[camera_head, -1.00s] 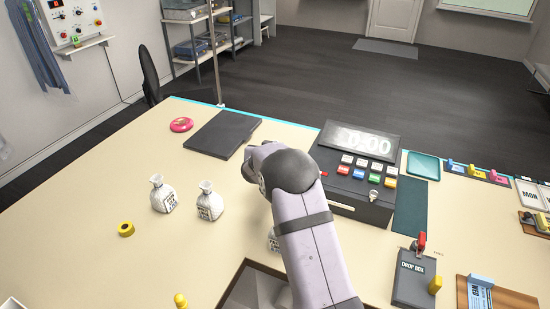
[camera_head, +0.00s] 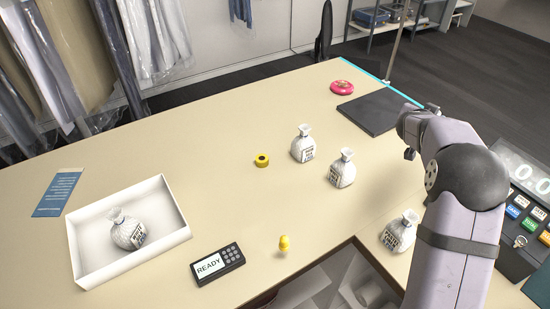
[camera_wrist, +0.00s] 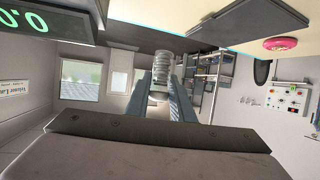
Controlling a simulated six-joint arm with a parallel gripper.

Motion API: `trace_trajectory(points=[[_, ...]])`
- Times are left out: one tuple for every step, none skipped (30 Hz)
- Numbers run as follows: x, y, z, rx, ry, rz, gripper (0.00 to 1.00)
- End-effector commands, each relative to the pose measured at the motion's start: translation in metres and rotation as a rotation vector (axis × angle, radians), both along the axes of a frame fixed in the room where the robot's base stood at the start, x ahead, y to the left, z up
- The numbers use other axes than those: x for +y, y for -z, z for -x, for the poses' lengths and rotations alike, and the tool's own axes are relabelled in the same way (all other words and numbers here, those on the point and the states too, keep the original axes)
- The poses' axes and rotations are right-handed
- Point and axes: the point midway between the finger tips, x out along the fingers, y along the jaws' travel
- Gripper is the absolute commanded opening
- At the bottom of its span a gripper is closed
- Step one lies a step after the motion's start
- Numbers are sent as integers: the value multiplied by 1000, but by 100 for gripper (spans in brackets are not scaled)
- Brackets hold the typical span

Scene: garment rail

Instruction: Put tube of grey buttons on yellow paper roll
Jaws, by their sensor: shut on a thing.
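My gripper (camera_wrist: 163,88) is shut on a ribbed grey tube (camera_wrist: 162,65), the tube of grey buttons, which stands out between the fingertips in the wrist view. In the head view my gripper (camera_head: 409,146) is at the right, above the table by the dark mat, and the tube cannot be made out there. The yellow paper roll (camera_head: 262,160) is a short ring lying flat on the table, left of the white bags and well apart from my gripper. Its top looks clear.
White labelled bags (camera_head: 303,144) (camera_head: 342,168) (camera_head: 398,231) stand between the roll and my arm. A white tray (camera_head: 82,268) holds another bag. A READY device (camera_head: 217,263), a small yellow object (camera_head: 284,244), a pink ring (camera_head: 342,87) and a dark mat (camera_head: 377,111) are also there.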

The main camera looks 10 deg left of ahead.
Motion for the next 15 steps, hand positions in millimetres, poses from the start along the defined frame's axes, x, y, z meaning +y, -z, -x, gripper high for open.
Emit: trace_trajectory(points=[[12, -2, -4, -2, -27, -1, 0], [20, -3, -7, -2, -45, -1, 0], [30, -5, -10, -2, -67, 0, 0], [38, -7, -12, -4, -86, 0, 0], [48, -8, -15, -4, -108, -1, 0], [60, -10, -18, -4, -136, 0, 0], [72, -11, -20, -3, -162, -1, 0], [84, -12, -23, -4, -188, -1, 0], [101, -14, -25, -3, -226, 0, 0], [114, -16, -27, -4, -256, 0, 0], [128, -17, -29, -4, -286, -1, 0], [148, -18, -30, -3, -329, 1, 0], [163, -19, -30, -3, -360, 1, 0], [178, -20, -31, -3, -392, 0, 0], [197, -20, -30, -3, -435, 0, 0]])
